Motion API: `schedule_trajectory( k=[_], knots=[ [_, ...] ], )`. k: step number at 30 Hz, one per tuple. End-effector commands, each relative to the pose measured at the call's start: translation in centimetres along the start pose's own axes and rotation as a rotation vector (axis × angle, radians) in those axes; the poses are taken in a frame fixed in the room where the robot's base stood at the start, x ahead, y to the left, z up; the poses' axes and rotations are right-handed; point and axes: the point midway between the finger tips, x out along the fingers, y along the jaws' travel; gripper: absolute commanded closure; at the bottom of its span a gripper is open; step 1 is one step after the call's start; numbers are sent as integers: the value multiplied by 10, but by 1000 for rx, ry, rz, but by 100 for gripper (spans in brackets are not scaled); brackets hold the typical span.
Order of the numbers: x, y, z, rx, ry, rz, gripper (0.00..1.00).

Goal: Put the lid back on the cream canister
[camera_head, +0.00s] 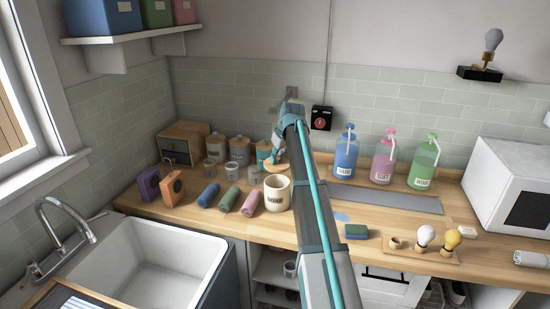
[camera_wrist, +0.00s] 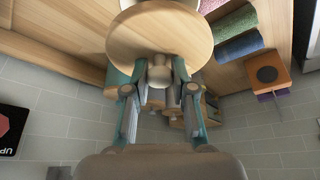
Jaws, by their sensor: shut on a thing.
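The cream canister (camera_head: 277,194) stands upright and open on the wooden counter in the head view, with dark lettering on its front. A round pale wooden lid (camera_head: 274,167) is just above and behind its rim, appearing apart from it. My gripper (camera_head: 279,155) is shut on the lid's knob. In the wrist view the lid (camera_wrist: 160,38) fills the top middle, its knob (camera_wrist: 160,75) between my two fingers. A pale edge, probably the canister, shows past the lid at the top; the rest is hidden.
Rolled towels (camera_head: 230,199) lie left of the canister. A blue bottle (camera_head: 346,157) and other pump bottles stand right. A sponge (camera_head: 356,231) and bulb board (camera_head: 410,246) lie front right.

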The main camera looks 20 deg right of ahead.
Motion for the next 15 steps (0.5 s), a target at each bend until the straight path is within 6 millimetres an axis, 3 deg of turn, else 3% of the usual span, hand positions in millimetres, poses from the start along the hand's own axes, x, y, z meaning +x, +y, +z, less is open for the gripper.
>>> schedule_trajectory(
  k=[15],
  knots=[
    [26, 0, 11, 9, 2, 1, 100]
  ],
)
